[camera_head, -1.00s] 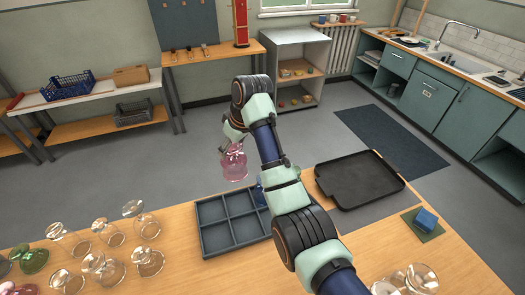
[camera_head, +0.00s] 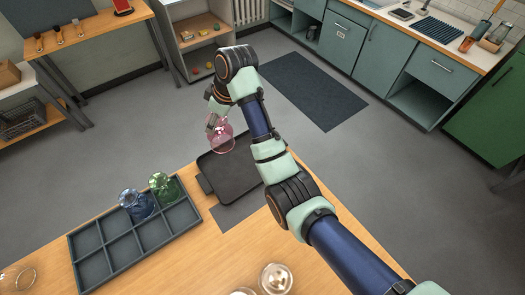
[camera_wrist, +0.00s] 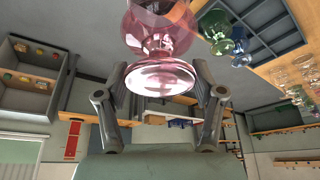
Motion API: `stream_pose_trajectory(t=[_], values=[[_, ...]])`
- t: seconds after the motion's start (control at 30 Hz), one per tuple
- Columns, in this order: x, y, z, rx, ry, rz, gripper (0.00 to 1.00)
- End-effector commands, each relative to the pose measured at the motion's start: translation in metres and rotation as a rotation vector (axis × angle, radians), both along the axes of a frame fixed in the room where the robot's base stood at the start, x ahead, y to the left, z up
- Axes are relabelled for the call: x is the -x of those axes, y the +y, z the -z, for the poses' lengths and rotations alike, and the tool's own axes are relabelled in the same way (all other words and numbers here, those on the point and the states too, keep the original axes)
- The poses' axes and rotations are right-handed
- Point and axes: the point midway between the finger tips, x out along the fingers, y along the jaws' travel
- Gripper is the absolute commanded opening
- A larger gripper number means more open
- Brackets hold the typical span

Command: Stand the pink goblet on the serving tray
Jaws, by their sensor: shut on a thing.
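The pink goblet (camera_head: 222,138) is clear pink glass. My gripper (camera_head: 213,121) is shut on it and holds it from above. In the wrist view the goblet (camera_wrist: 160,38) is between the two fingers, its flared disc end toward my gripper and its rounder part pointing away and down. I cannot tell for sure if that disc is foot or rim. The serving tray (camera_head: 232,178) is black with a low rim and side handles. In the head view the goblet overlaps the tray's far edge. The gap between goblet and tray cannot be judged.
Clear glasses (camera_head: 276,278) stand at the near edge. The tray's visible surface looks empty.

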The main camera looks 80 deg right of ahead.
Motion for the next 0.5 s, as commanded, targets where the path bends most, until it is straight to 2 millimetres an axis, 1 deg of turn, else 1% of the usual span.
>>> stream_pose_trajectory(t=[0.07, 0.17, 0.27, 0.5], values=[[0.000, 0.001, 0.000, 0.001, -0.001, -0.002, 0.21], [0.000, 0.000, 0.009, -0.001, 0.000, -0.001, 0.21], [0.001, 0.001, 0.034, -0.002, 0.002, -0.001, 0.21], [0.001, 0.001, 0.112, -0.003, 0.001, -0.001, 0.21]])
